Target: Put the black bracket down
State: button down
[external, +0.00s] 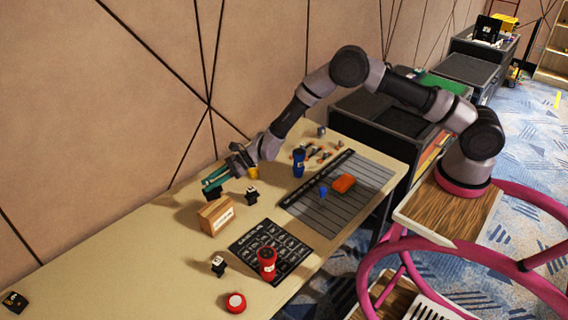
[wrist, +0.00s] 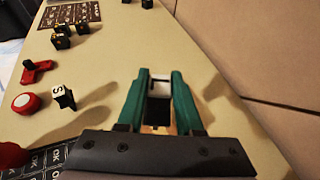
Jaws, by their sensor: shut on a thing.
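My gripper (external: 213,181) has teal fingers and is low over the far side of the table, beside the wall. It also shows in the wrist view (wrist: 158,80). It is shut on a black bracket (external: 212,194), which shows as a small dark shape just below the fingertips. In the wrist view a dark part of the bracket (wrist: 157,115) shows between the fingers, and much of it is hidden. I cannot tell whether the bracket touches the table.
A brown box (external: 216,215) stands close in front of my gripper, with a black block (external: 251,196) to its right. A black mat (external: 255,240) bears a red cup (external: 267,262). The table's left part (external: 110,250) is mostly clear.

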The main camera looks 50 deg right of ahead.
jog(key=shift+f, duration=1.3)
jog(key=shift+f, duration=0.15)
jog(key=c, duration=0.6)
grip_release()
jog(key=shift+o, duration=0.2)
